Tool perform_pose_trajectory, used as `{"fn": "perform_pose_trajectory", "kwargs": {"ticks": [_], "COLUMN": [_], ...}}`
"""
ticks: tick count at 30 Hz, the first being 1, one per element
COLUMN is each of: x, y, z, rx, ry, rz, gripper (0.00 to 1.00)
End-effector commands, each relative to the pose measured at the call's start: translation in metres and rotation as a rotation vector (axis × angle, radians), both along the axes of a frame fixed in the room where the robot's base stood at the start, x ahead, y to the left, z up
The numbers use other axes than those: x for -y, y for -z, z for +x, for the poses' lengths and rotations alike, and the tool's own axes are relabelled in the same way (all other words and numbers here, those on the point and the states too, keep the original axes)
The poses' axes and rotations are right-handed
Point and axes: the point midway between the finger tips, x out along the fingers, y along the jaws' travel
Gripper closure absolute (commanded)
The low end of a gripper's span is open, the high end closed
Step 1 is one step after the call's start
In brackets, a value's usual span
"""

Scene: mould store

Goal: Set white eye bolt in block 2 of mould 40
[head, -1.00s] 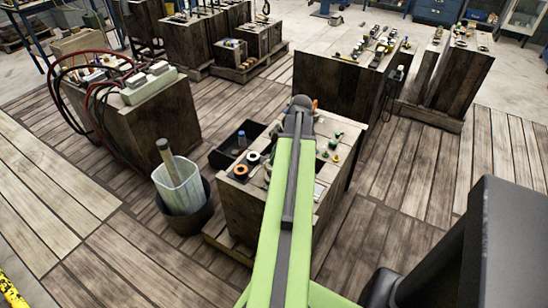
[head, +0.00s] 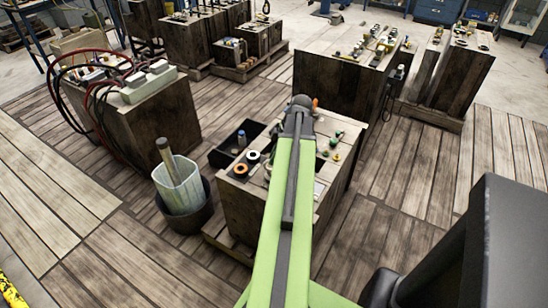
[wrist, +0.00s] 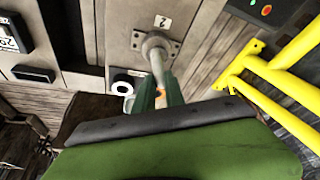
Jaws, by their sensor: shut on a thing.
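In the wrist view, my gripper (wrist: 159,94) has its dark green fingers closed around the end of a pale, rod-like piece, which looks like the white eye bolt (wrist: 157,64). Its shank runs to a round grey collar (wrist: 158,42) on a brown block face (wrist: 120,45). I cannot tell how far the shank is in, and the eye is hidden by the fingers. A small orange spot shows between the fingers. In the head view, the arm hides my gripper above the near wooden-looking block (head: 245,212).
Yellow rails (wrist: 270,75) stand close at right in the wrist view. A white ring (wrist: 120,87) lies left of the collar. In the head view, a bucket (head: 185,213) and black bin (head: 222,156) stand left of the near block.

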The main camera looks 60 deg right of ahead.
Motion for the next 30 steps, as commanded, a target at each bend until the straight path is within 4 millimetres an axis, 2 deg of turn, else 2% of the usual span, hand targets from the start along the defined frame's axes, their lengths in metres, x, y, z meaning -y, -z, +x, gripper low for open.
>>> {"fn": "perform_pose_trajectory", "kwargs": {"ticks": [12, 13, 18, 26, 30], "x": [0.0, 0.0, 0.0, 0.0, 0.002], "y": [0.003, 0.003, 0.003, 0.003, -0.008], "z": [0.0, 0.0, 0.0, 0.0, -0.003], "rx": [0.001, 0.001, 0.0, 0.0, 0.0], "ry": [0.0, 0.0, 0.0, 0.001, 0.001], "rz": [0.0, 0.0, 0.0, 0.0, -0.001], "gripper": [1.0, 0.83, 0.61, 0.6, 0.6]}}
